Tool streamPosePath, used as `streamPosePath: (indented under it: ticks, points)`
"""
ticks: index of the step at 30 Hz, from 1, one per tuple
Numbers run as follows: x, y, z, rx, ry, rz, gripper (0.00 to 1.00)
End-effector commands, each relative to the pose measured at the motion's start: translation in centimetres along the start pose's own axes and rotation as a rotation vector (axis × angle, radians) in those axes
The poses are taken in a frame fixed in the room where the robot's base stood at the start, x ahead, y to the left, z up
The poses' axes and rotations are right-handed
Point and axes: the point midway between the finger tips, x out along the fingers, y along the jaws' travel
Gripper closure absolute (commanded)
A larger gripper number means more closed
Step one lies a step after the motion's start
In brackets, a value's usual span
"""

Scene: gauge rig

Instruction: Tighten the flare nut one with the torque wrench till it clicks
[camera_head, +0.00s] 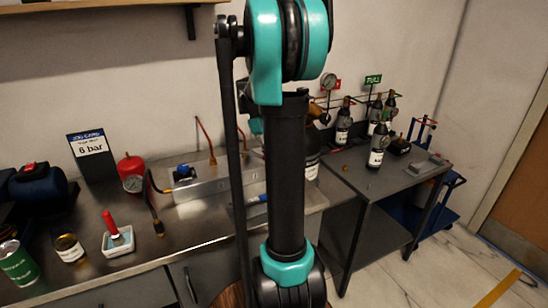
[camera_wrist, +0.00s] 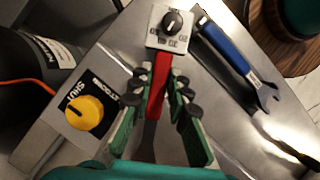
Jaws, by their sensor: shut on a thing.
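My gripper (camera_wrist: 165,80), in the wrist view, has its green and black fingers shut on a red-handled tool (camera_wrist: 158,88) with a grey shaft. It looks like the torque wrench, but I cannot be sure. A pale square plate (camera_wrist: 170,25) with a black knob and small markings is at the far end of the red handle; whether they are joined is unclear. A blue-handled open-ended spanner (camera_wrist: 225,45) lies to the right, apart from my fingers. I cannot pick out flare nut one. In the head view my arm hides my gripper and part of the bench.
A yellow knob (camera_wrist: 85,113) on a SHUT label is left of my fingers. Dark bottles stand on the right table (camera_head: 390,185).

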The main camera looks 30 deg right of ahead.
Motion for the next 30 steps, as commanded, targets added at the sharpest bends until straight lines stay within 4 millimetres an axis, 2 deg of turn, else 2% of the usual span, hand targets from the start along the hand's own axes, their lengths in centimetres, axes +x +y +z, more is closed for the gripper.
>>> streamPosePath:
  ticks: [23,30]
  points:
    - [0.0,-1.3,0.0,0.091,-0.002,-0.038,1.00]
    - [0.0,-1.1,0.0,0.077,-0.002,-0.033,1.00]
